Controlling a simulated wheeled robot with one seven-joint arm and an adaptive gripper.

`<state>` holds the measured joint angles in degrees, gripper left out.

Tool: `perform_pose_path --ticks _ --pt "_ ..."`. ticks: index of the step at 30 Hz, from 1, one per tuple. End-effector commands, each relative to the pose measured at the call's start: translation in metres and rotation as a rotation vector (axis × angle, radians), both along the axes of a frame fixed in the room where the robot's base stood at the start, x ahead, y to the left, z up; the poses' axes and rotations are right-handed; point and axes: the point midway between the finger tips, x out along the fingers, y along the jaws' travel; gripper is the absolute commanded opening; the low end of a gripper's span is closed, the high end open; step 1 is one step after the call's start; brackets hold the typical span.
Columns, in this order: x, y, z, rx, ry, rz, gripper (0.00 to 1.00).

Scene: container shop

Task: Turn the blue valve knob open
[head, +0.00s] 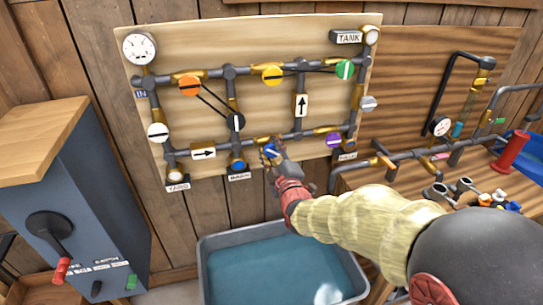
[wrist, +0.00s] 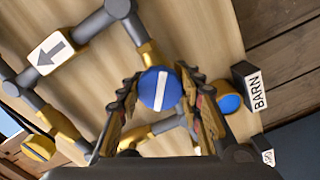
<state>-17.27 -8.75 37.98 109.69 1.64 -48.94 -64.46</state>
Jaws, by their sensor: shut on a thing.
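The blue valve knob (head: 270,149) sits on the lower pipe run of the wooden board. Its white bar shows clearly in the wrist view, where the knob (wrist: 152,90) lies between the fingers and the bar runs almost up and down, slightly tilted. My gripper (head: 273,154) reaches it from below right in the head view. In the wrist view my gripper (wrist: 158,78) has one finger on each side of the knob and is shut on it. The fingers partly cover the knob in the head view.
A blue-capped outlet (head: 238,165) labelled BARN is just left of the knob. Purple (head: 333,139), black (head: 236,121), white (head: 158,131), orange (head: 189,84), yellow (head: 272,74) and green (head: 344,69) knobs share the board. A grey water tub (head: 215,241) stands below. A cabinet (head: 65,190) stands left.

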Motion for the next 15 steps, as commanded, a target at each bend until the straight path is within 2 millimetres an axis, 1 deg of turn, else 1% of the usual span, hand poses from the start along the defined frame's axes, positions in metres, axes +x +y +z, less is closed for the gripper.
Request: perform_pose_path --ticks 2,15 --pt "-0.0002 0.0004 -0.0030 -0.069 -0.021 0.000 0.09" --pt "-0.0002 0.0006 -0.0024 -0.439 -0.127 0.001 0.09"
